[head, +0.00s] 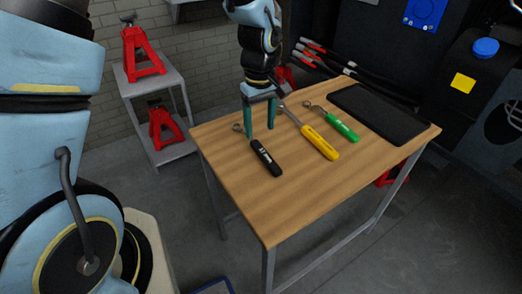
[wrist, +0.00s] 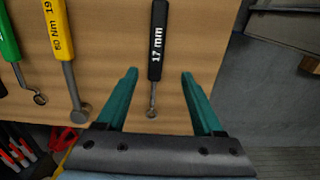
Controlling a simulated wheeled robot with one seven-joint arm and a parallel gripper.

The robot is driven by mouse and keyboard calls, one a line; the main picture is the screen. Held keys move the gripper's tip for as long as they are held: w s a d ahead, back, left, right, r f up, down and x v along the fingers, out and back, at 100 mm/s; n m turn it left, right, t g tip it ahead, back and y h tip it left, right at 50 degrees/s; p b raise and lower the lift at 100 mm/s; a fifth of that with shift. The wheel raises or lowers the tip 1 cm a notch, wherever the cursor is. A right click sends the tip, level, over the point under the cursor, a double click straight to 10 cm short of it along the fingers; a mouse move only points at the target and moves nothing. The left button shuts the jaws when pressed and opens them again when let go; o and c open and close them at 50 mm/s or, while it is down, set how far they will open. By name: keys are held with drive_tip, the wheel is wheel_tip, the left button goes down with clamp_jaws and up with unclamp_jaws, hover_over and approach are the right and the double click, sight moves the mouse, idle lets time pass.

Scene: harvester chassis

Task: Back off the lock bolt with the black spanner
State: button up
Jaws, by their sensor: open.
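The black spanner (head: 264,157) lies on the wooden table, its handle pointing to the table's front and its ring end towards the back left edge. In the wrist view the black spanner (wrist: 157,45) is marked "17 mm", and its thin shank and ring end lie between my fingers. My gripper (head: 260,134) is open above the spanner's ring end, fingers pointing down. In the wrist view my gripper (wrist: 160,72) has one teal finger on each side of the spanner, apart from it. The height of the fingertips above the table is hard to tell. The lock bolt is not in view.
A yellow spanner (head: 320,142) and a green spanner (head: 342,130) lie right of the black one on the wooden table (head: 290,205). A dark mat (head: 375,112) covers the back right. Red jack stands (head: 141,55) stand on a shelf. The table's front is clear.

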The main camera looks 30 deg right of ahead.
sight(261, 149)
wheel_tip(261, 149, down, 4)
drive_tip(key=shift+r+p, duration=0.1)
drive_tip(key=shift+p, duration=0.2)
drive_tip(key=shift+w+d+f+p, duration=0.1)
drive_tip(key=shift+f+p, duration=0.25)
drive_tip(key=shift+f, duration=0.55)
drive_tip(key=shift+w+d+f+p, duration=0.15)
drive_tip(key=shift+f+p, duration=0.25)
drive_tip(key=shift+f, duration=0.45)
drive_tip(key=shift+w+d+f+p, duration=0.1)
drive_tip(key=shift+f+p, duration=0.25)
drive_tip(key=shift+f, duration=0.55)
drive_tip(key=shift+c, duration=0.4)
clamp_jaws()
